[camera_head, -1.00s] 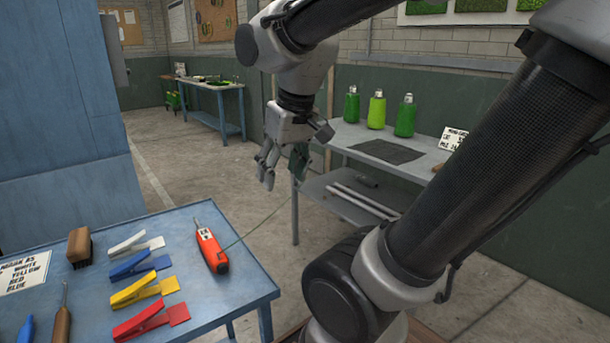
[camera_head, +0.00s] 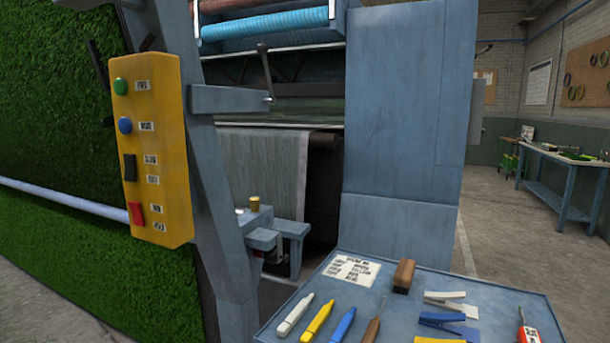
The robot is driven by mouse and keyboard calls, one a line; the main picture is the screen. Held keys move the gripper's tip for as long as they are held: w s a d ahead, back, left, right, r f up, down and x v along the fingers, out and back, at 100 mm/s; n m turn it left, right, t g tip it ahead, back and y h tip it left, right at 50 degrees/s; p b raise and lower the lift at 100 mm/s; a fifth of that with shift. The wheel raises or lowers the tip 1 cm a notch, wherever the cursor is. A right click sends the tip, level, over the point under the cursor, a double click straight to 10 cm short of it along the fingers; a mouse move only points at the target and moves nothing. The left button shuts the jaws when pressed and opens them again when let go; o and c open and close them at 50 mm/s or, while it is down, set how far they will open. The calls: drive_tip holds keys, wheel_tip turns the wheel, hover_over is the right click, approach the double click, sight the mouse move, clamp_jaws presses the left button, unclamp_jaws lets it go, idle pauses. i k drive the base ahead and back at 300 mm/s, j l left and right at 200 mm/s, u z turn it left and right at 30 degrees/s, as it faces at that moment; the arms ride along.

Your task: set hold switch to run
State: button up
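A yellow control panel (camera_head: 163,196) is fixed to the blue-grey machine frame at the left. It carries a green button (camera_head: 121,87), a blue button (camera_head: 125,125), a black switch (camera_head: 130,167) and a red switch (camera_head: 137,213) near the bottom. Small white labels sit to the right of the controls, with two beside each switch. Their lettering is too small to read surely, so I cannot tell for certain which switch is the hold switch or its setting. My gripper is not in view now.
Green turf (camera_head: 60,120) hangs left of the panel, with a pale horizontal bar (camera_head: 65,200) across it. A blue table (camera_head: 490,295) at the lower right holds markers, clips, a brush and a label card. Open floor (camera_head: 490,210) lies at the right.

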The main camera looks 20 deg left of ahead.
sight(135, 207)
drive_tip(key=u, duration=0.35)
drive_tip(key=j+u, duration=0.15)
drive_tip(key=u, duration=0.2)
drive_tip(key=j+u, duration=0.1)
drive_tip(key=u, duration=0.3)
drive_tip(key=l+u, duration=0.1)
drive_tip(key=u, duration=0.3)
drive_tip(key=l+u, duration=0.1)
drive_tip(key=u, duration=0.3)
drive_tip(key=k, duration=0.05)
